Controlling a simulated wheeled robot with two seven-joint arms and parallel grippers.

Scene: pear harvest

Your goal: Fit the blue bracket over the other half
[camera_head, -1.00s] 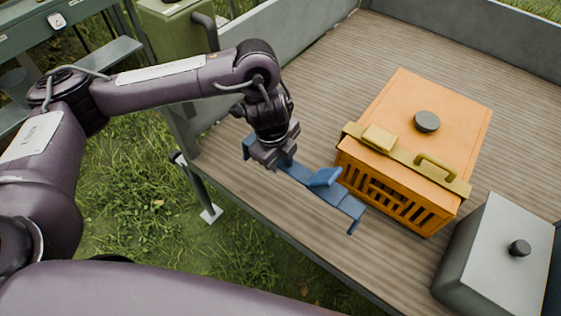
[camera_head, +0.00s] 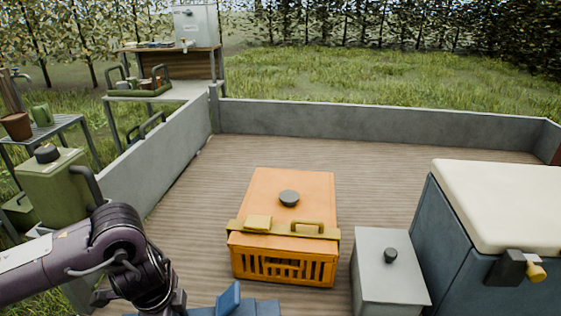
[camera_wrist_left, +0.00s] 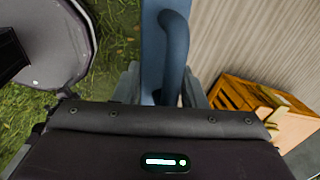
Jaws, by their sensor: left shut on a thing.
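The blue bracket (camera_head: 233,301) shows at the bottom edge of the head view, partly cut off, with a raised tilted tab. My left gripper (camera_wrist_left: 163,88) is shut on the blue bracket; in the left wrist view its bar and curved handle (camera_wrist_left: 176,45) pass between the fingers. In the head view the fingertips are at or below the bottom edge. A mustard-yellow bracket (camera_head: 276,230), which looks like the other half, lies across the front of the orange crate (camera_head: 265,191), with a block and a handle on it. The blue bracket is apart from it, nearer me. My right gripper is not in view.
A grey box (camera_head: 390,268) with a dark knob stands right of the crate, beside a large blue cooler (camera_head: 455,225) with a cream lid. A green can (camera_head: 52,185) stands at the left. The wooden bed (camera_head: 370,160) behind the crate is clear; low grey walls (camera_head: 380,120) edge it.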

